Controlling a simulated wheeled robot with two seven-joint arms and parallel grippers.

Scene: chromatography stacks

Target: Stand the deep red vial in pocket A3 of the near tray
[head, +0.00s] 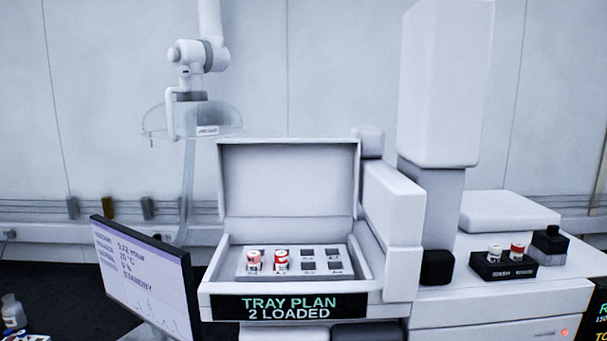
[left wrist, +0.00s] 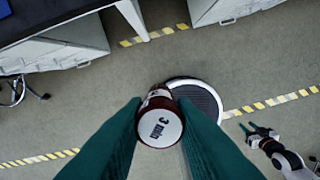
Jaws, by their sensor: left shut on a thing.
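In the left wrist view my left gripper (left wrist: 160,115) is shut on a deep red vial (left wrist: 154,96). Its white cap (left wrist: 160,127), marked "3 min", faces the camera; most of its body is hidden behind the cap and fingers. The vial is held in the air above the floor. In the head view the light grey tray (head: 327,268) sits inside an open-lidded box. Two red-and-white vials (head: 254,258) (head: 281,258) stand at its left; dark pockets to their right look empty. Pocket letters are too small to read. My right gripper (left wrist: 258,134) is small at the right of the left wrist view.
The raised lid (head: 288,180) stands behind the tray. A sign (head: 275,306) at the front reads "TRAY PLAN 2 LOADED". A monitor (head: 145,275) stands front left and a tall white column (head: 440,85) rises at right. A black holder (head: 505,268) carries two vials.

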